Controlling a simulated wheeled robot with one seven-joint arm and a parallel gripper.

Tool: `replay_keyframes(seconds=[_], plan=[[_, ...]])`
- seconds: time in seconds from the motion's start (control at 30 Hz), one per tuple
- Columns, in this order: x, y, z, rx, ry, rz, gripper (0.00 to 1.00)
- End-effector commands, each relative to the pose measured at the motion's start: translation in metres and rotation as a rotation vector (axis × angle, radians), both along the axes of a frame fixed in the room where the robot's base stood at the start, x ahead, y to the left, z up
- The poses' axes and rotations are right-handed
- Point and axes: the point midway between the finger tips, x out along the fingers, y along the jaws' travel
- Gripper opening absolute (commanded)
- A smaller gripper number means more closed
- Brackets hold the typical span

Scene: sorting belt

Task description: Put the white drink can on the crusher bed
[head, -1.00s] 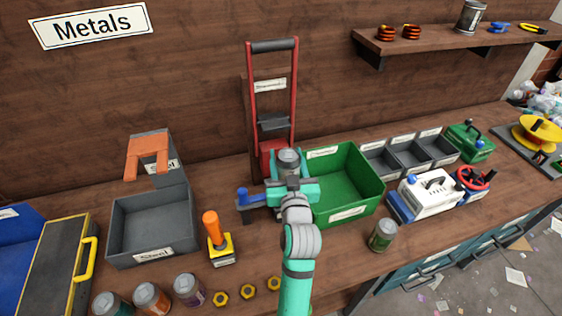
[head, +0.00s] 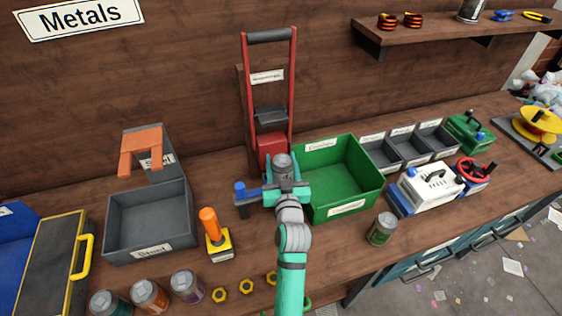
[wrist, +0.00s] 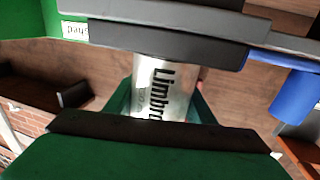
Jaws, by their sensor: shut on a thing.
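My gripper (head: 286,187) is shut on the white drink can (head: 282,161). The can is upright in the head view, with its silver top showing above the jaws. In the wrist view its pale side (wrist: 160,90) with dark lettering shows between the two jaws. The can crusher (head: 270,95) is a tall red frame with a black handle bar, standing against the wall. Its red lower block (head: 272,147) is just behind the can. The crusher bed is mostly hidden by my gripper and the can, so I cannot tell whether the can touches it.
A green bin (head: 345,180) is close on the right. A blue-handled tool (head: 241,196) is close on the left. A grey steel bin (head: 150,220) and an orange-handled tool (head: 211,232) are farther left. Another can (head: 382,228) stands at the right front.

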Motion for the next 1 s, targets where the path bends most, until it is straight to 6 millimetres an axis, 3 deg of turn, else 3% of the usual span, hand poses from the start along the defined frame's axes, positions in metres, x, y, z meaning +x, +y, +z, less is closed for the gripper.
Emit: replay_keyframes(seconds=[0.17, 0.2, 0.27, 0.63, 0.77, 1.0], plan=[[0.0, 0.0, -0.003, 0.0, 0.0, 0.0, 0.29], [0.0, 0.0, -0.003, 0.0, 0.0, 0.0, 0.59], [0.0, 0.0, -0.003, 0.0, 0.0, 0.0, 0.68], [-0.001, 0.0, 0.001, 0.0, 0.0, 0.0, 0.68], [-0.015, -0.002, -0.001, 0.0, 0.001, 0.0, 0.68], [-0.058, -0.007, -0.001, 0.0, 0.002, 0.0, 0.68]])
